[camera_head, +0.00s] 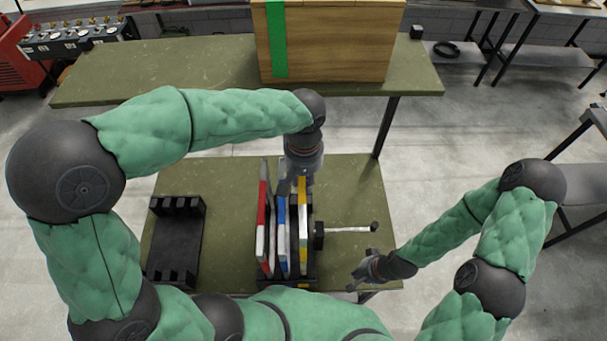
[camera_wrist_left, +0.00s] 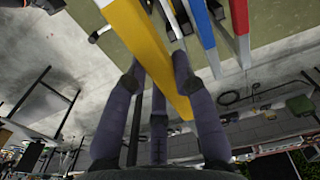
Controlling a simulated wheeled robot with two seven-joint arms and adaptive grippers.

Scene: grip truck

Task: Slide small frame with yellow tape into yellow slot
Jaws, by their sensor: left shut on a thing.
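The yellow-taped frame (camera_head: 303,215) stands roughly upright at the right side of the black slotted rack (camera_head: 308,282) on the green table. My left gripper (camera_head: 300,178) is at the frame's far end, shut on it. In the left wrist view the fingers (camera_wrist_left: 158,75) lie on either side of the yellow strip (camera_wrist_left: 145,40). A small yellow mark (camera_head: 303,286) shows at the rack's near end. I cannot tell how deep the frame sits in its slot.
A blue-taped frame (camera_head: 281,225) and a red-taped frame (camera_head: 262,220) stand close to the left. An empty-looking black rack (camera_head: 175,240) lies further left. A white bar with black ends (camera_head: 348,229) lies to the right. A wooden box (camera_head: 335,40) stands on the back table.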

